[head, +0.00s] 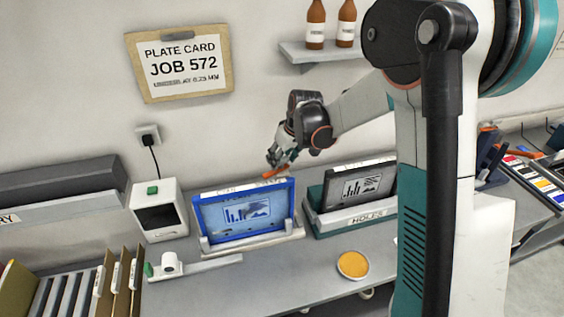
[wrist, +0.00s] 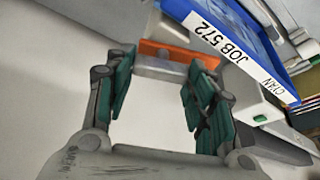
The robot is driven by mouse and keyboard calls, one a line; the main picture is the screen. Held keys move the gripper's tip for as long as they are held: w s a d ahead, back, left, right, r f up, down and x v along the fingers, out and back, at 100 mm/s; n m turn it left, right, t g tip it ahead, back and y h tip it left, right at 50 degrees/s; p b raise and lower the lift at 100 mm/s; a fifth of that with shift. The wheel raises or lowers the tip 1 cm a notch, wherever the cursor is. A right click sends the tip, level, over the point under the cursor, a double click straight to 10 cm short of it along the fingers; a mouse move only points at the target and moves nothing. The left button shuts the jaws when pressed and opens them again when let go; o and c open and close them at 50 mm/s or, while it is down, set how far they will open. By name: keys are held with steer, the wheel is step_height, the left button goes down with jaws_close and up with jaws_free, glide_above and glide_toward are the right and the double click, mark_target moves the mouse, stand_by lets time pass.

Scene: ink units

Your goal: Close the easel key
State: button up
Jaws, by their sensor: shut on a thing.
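The easel (head: 255,240) stands on the bench and holds a blue-framed plate (head: 243,216), with a white top label that reads JOB 572 and CYAN in the wrist view (wrist: 232,50). The orange easel key (head: 274,173) shows just above the plate's top right edge. It also shows beyond my fingertips in the wrist view (wrist: 178,54). The key's pivot and the exact finger contact are hidden.
A dark plate in a holder marked HOLES (head: 352,218) stands close to the right. A white box with a green button (head: 160,210) is at the left. A yellow round dish (head: 352,265) lies at the bench front. A wall card (head: 180,65) reads JOB 572.

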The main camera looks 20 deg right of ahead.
steer(key=n+b, duration=0.1)
steer(key=n+y+b, duration=0.1)
steer(key=n, duration=0.1)
steer(key=shift+d+f+n+g, duration=0.15)
steer(key=shift+n+g, duration=0.15)
steer(key=n+g+y+b, duration=0.1)
steer(key=n+b, duration=0.1)
steer(key=n, duration=0.1)
steer(key=shift+w+n, duration=0.15)
steer(key=shift+n, duration=0.15)
steer(key=n+g+b, duration=0.1)
steer(key=n, duration=0.2)
steer(key=n+g+b, duration=0.1)
steer(key=n, duration=0.2)
steer(key=shift+w+g+y, duration=0.15)
steer(key=shift+g+y, duration=0.15)
steer(key=shift+y, duration=0.1)
steer(key=shift+n, duration=0.4)
steer(key=o, duration=1.5)
steer(key=shift+d, duration=0.1)
steer(key=v, duration=1.2)
